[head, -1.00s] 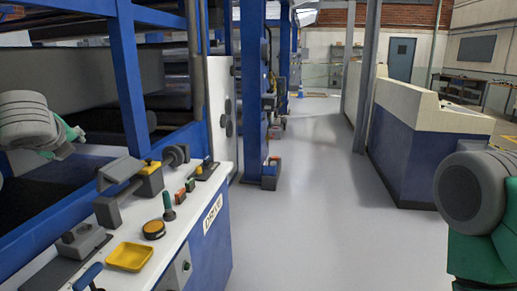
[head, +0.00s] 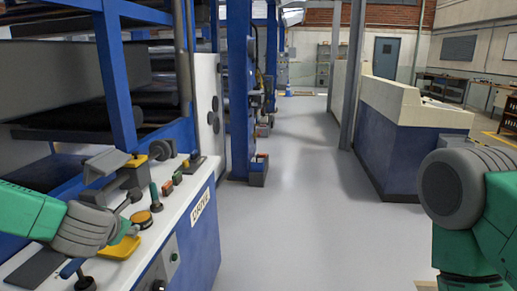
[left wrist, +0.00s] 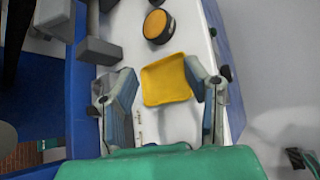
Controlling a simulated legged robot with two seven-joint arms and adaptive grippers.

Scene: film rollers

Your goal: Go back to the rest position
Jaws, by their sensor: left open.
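My left gripper (left wrist: 160,68) is open and empty in the left wrist view, its two grey fingers well apart. It points down over a white control panel (left wrist: 205,30). A yellow tray (left wrist: 167,82) shows between the fingers; I cannot tell how far above it they are. In the head view my left arm reaches in over the near end of the panel (head: 178,222) and covers part of the yellow tray (head: 122,250). The fingers are hard to make out there. My right arm shows at the right of the head view, but its gripper is out of view.
The panel carries a black and yellow knob (head: 141,217), a green-handled lever (head: 155,197) and a grey handle (head: 104,163). The blue machine frame (head: 115,75) rises behind it. Open floor (head: 290,225) lies in the middle, with a white and blue cabinet (head: 403,135) at right.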

